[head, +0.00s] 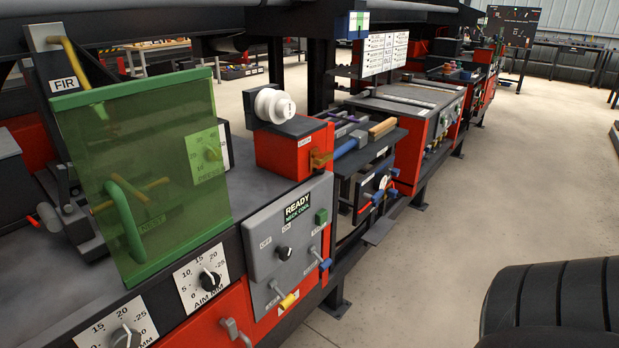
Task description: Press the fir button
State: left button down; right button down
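A white label reading FIR (63,84) sits at the upper left, on a dark upright part behind the green see-through guard (140,170). A yellow bar (75,65) rises beside the label. I cannot make out a button next to the label. Neither of my grippers is in view.
The guard carries a green handle (125,218). Dials (209,281) and a yellow-tipped lever (287,301) line the bench front. A red block with a white knob (275,106) stands right of the guard. Clear floor (480,190) lies to the right.

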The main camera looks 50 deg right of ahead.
aim_at(320, 217)
jog(key=u, duration=1.6)
jog(key=k, duration=1.4)
jog(key=z, duration=1.6)
jog(key=i, duration=1)
jog(key=u, duration=0.05)
